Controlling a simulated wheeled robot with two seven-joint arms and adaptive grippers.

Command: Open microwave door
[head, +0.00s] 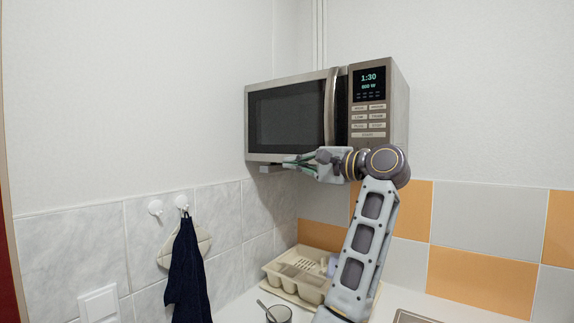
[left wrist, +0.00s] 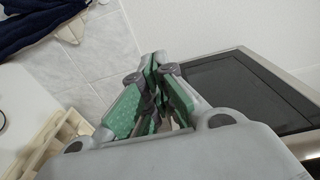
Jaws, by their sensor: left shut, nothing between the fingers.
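The microwave (head: 398,100) is mounted at the wall corner, with a lit display and buttons on its right side. Its dark-windowed door (head: 288,118) looks closed, and the curved vertical handle (head: 330,108) is at the door's right edge. My left gripper (head: 288,162) is shut and empty, near the door's lower edge, pointing left. It is left of and below the handle, not around it. I cannot tell whether it touches the door. In the left wrist view the green-padded fingers (left wrist: 155,85) are together, with the door (left wrist: 250,92) to their right. My right gripper is out of view.
Below are a cream dish rack (head: 295,278) and a cup (head: 278,314) on the white counter. A dark blue towel (head: 187,270) hangs from a hook on the left wall. The space in front of the door's upper part is clear.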

